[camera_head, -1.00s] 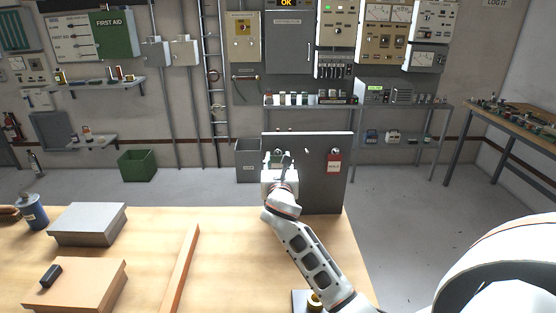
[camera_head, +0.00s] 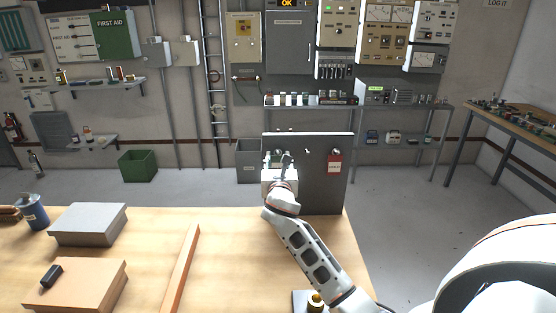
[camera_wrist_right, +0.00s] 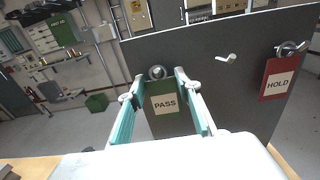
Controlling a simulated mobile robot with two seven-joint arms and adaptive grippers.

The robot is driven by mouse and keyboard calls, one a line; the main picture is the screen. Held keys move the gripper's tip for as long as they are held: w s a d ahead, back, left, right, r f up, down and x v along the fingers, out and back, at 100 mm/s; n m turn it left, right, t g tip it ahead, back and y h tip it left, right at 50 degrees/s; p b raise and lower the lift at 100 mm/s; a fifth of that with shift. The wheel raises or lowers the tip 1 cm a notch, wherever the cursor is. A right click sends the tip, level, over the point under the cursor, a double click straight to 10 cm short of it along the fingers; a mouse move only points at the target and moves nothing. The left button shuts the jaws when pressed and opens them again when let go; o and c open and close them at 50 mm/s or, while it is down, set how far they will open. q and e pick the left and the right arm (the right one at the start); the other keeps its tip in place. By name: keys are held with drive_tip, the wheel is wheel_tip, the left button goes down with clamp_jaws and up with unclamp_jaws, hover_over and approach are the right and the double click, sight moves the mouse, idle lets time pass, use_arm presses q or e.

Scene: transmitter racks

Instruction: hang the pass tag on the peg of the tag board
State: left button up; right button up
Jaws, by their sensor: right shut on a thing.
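The green pass tag (camera_wrist_right: 164,99) is between the fingers of my right gripper (camera_wrist_right: 161,92), which is shut on it, in front of the grey tag board (camera_wrist_right: 215,110). A round metal ring shows at the tag's top; I cannot tell whether it is around a peg. In the head view my right gripper (camera_head: 281,164) is in front of the left part of the board (camera_head: 312,187) and hides the tag. A bare metal peg (camera_wrist_right: 225,58) sticks out at the board's middle. A red HOLD tag (camera_wrist_right: 278,78) hangs at its right. My left gripper is out of view.
The board stands at the far right of the wooden table (camera_head: 225,265). A wooden strip (camera_head: 181,270), a grey box (camera_head: 88,224) and an orange box (camera_head: 80,288) are on its left. The table between strip and arm is clear.

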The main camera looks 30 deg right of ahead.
drive_tip(key=o, duration=1.1)
drive_tip(key=shift+o, duration=0.2)
drive_tip(key=v, duration=1.2)
drive_tip(key=shift+f, duration=0.15)
